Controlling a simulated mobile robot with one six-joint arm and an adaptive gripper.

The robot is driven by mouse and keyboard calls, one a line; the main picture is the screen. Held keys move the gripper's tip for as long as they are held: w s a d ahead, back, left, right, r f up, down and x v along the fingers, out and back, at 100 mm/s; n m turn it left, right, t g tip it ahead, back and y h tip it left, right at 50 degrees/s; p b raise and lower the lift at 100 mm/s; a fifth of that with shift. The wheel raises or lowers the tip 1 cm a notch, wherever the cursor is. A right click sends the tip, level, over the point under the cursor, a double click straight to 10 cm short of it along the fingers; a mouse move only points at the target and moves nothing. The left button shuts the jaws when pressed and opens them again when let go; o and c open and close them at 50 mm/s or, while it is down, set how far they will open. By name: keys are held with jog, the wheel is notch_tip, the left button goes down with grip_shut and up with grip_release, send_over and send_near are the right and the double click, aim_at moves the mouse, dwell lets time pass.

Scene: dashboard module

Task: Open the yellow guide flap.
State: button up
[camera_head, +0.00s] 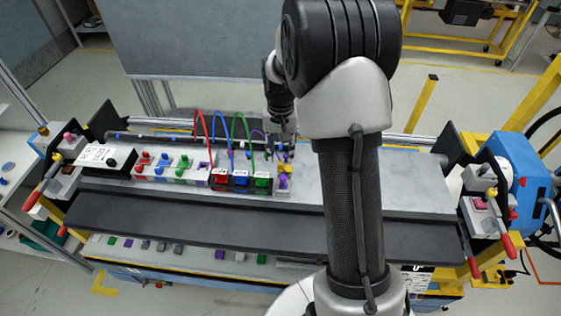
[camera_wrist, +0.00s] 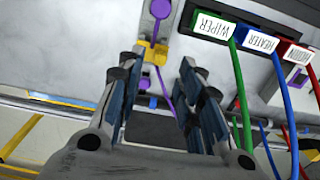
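The yellow guide flap (camera_wrist: 155,53) shows in the wrist view as a small yellow piece on the pale panel, close to the left fingertip. In the head view, a small yellow part (camera_head: 286,168) sits just right of the green connector. A purple cable (camera_wrist: 163,88) runs from the yellow piece down between the fingers. A purple knob or plug (camera_wrist: 160,8) lies beyond it. My gripper (camera_wrist: 164,58) is open, with nothing between its fingers. Its left fingertip overlaps the yellow piece in the picture; I cannot tell if they touch. The flap's exact position is partly hidden.
Green WIPER (camera_wrist: 212,26), blue HEATER (camera_wrist: 260,42) and red (camera_wrist: 297,57) connectors with looping cables stand close to the right finger in the wrist view. A rail runs behind the panel. Levers with red handles (camera_head: 506,246) flank the bench. The front dark ledge (camera_head: 200,213) is clear.

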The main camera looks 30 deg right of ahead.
aim_at(280, 163)
jog(key=shift+f, duration=2.25)
grip_shut()
